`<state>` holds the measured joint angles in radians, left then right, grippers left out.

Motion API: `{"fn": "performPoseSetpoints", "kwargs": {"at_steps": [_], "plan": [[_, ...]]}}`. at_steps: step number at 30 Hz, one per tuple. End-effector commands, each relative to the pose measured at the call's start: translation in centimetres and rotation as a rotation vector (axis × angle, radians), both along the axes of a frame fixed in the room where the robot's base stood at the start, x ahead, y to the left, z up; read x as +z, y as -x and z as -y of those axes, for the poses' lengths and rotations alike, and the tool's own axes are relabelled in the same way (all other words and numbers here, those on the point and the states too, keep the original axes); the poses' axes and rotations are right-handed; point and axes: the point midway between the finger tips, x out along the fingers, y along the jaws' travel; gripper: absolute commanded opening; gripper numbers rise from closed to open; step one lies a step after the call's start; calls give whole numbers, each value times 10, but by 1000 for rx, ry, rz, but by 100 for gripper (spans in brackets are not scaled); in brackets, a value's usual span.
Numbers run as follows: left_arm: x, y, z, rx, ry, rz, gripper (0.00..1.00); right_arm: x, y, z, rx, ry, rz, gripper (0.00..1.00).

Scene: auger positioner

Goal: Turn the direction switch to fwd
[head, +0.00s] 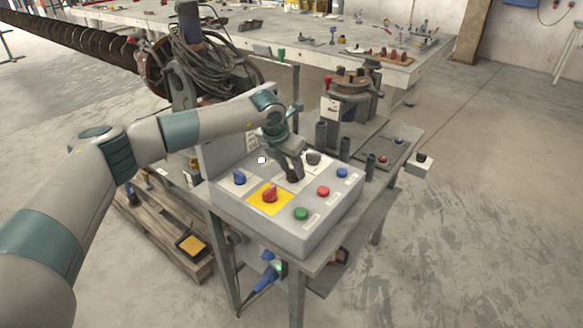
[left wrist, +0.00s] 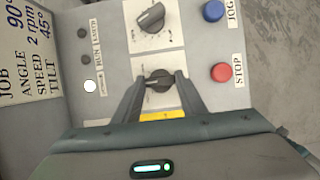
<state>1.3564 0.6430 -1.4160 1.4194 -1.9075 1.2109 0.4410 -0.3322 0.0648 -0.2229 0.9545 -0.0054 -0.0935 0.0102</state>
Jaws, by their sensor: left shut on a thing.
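A grey control box (head: 300,240) stands on a small metal table. My left gripper (head: 292,176) reaches down onto its top panel. In the left wrist view my left gripper (left wrist: 158,83) has its two fingers on either side of a dark rotary switch (left wrist: 158,85) on a pale plate, shut on it. In the head view the gripper hides this switch. A second dark rotary knob (left wrist: 150,18) sits beside it, and it also shows in the head view (head: 313,158). I cannot read the words around either knob. My right gripper is not in view.
The panel also bears a blue knob (head: 239,178), a red knob on yellow (head: 269,193), a green button (head: 301,213), a red STOP button (left wrist: 221,72) and a blue JOG button (left wrist: 213,11). A vise-like fixture (head: 350,100) stands behind. Open floor lies to the right.

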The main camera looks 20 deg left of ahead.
Motion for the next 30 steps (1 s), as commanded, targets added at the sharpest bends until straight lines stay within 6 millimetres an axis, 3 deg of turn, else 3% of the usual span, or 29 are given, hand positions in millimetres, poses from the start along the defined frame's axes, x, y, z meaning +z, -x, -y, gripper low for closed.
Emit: {"fn": "performPoseSetpoints", "kwargs": {"at_steps": [8,14,30], "plan": [[-2,0,-1,-61,0,1,15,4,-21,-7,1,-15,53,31],[-3,-1,-2,-171,2,0,15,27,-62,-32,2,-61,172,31],[-2,-4,-4,-611,3,0,15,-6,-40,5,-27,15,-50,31]]}}
